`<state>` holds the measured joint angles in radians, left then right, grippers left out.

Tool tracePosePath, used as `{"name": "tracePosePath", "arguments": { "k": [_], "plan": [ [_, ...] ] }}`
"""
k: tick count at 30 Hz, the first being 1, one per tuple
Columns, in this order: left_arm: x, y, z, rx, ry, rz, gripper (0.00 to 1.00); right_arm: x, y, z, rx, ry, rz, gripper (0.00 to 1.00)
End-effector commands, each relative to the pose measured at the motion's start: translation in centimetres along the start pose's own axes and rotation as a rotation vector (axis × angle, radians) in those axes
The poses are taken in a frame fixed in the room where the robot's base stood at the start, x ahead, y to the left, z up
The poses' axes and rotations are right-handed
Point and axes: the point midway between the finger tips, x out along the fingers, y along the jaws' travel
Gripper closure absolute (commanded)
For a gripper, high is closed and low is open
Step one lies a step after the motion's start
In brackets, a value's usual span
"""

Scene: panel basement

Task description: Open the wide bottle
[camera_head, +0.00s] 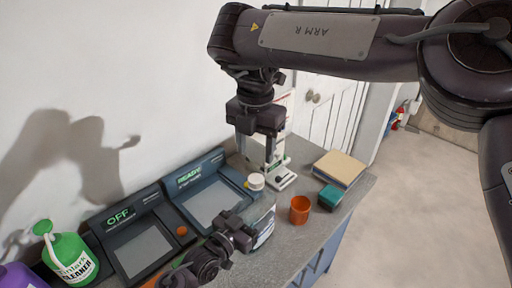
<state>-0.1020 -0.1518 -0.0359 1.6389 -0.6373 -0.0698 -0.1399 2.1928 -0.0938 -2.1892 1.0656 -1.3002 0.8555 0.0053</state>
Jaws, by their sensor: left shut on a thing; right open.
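My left gripper (238,232) is low over the counter and shut on a wide bottle (265,236) with a pale, dark-marked label. The gripper hides much of the bottle's left side. A small white round cap (256,182) shows just behind the bottle; I cannot tell whether it touches the bottle. My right gripper (257,150) points down above the cap, with its two fingers apart and nothing between them.
Two dark panel devices, one reading OFF (140,246) and one READY (210,200), stand along the wall. An orange cup (299,210), teal block (330,197) and tan box (339,167) stand to the right. A green cleaner bottle (72,262) is at left. A white instrument (284,179) stands behind.

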Motion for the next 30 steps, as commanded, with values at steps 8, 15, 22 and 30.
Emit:
{"name": "tracePosePath", "arguments": {
  "k": [8,15,22,30],
  "plan": [
    [0.03,0.0,-0.13,0.001,0.003,0.0,1.0,-0.02,0.07,0.01,0.654,0.001,0.001,0.49],
    [0.03,0.0,-0.14,0.001,0.003,0.0,1.0,0.01,0.05,-0.01,1.225,0.0,-0.001,0.49],
    [0.03,0.0,-0.14,0.001,0.003,0.0,1.0,-0.03,0.02,0.0,1.772,0.0,-0.004,0.49],
    [0.03,0.0,-0.13,0.001,0.003,0.0,1.0,0.02,-0.1,-0.04,2.349,-0.005,-0.011,0.49]
  ]
}}
